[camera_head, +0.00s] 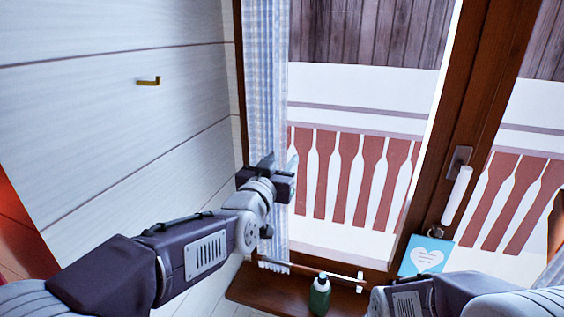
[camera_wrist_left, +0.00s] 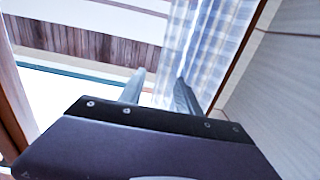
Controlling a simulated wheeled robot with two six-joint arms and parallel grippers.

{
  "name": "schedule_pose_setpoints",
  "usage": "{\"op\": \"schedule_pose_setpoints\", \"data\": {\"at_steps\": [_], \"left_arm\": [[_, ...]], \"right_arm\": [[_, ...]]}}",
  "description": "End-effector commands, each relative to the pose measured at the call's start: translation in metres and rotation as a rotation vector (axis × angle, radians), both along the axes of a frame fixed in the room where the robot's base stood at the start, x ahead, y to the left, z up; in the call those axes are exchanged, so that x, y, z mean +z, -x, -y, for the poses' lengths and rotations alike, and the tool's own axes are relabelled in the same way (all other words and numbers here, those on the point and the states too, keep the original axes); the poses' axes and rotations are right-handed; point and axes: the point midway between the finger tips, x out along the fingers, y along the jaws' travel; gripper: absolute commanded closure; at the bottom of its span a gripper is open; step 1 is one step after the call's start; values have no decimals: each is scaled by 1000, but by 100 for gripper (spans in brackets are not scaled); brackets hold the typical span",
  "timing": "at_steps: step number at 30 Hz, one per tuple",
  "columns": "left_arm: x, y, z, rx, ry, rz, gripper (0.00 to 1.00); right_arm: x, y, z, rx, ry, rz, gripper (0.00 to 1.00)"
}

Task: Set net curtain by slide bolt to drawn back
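The net curtain (camera_head: 266,75) is a blue-and-white checked strip, gathered narrow at the window's left side; it also shows in the left wrist view (camera_wrist_left: 208,40). My left gripper (camera_head: 289,180) is at the curtain's lower half. In the left wrist view its two fingers (camera_wrist_left: 160,88) stand apart, with curtain cloth showing between and beyond them. I cannot tell whether they touch it. My right arm (camera_head: 430,297) enters at the lower right; its fingers are not clear.
A green bottle (camera_head: 320,296) stands on the brown sill (camera_head: 262,287). A blue card with a white heart (camera_head: 427,255) leans at the frame near my right arm. A white window handle (camera_head: 457,195) sticks out at right. A brass hook (camera_head: 150,82) is on the left wall.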

Motion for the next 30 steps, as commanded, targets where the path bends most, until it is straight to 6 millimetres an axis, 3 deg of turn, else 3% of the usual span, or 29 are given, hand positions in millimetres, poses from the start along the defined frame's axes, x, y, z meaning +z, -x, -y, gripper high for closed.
{"op": "schedule_pose_setpoints", "data": {"at_steps": [5, 18, 30], "left_arm": [[1, 7, -2, -1, 1, 3, 60], [0, 80, -27, 0, 2, -1, 60], [3, 82, -36, 18, -1, -4, 60]], "right_arm": [[-2, 0, 0, 0, 0, 0, 41], [-9, 0, 0, 0, 0, 0, 41], [-5, 0, 0, 0, 0, 0, 41]]}}
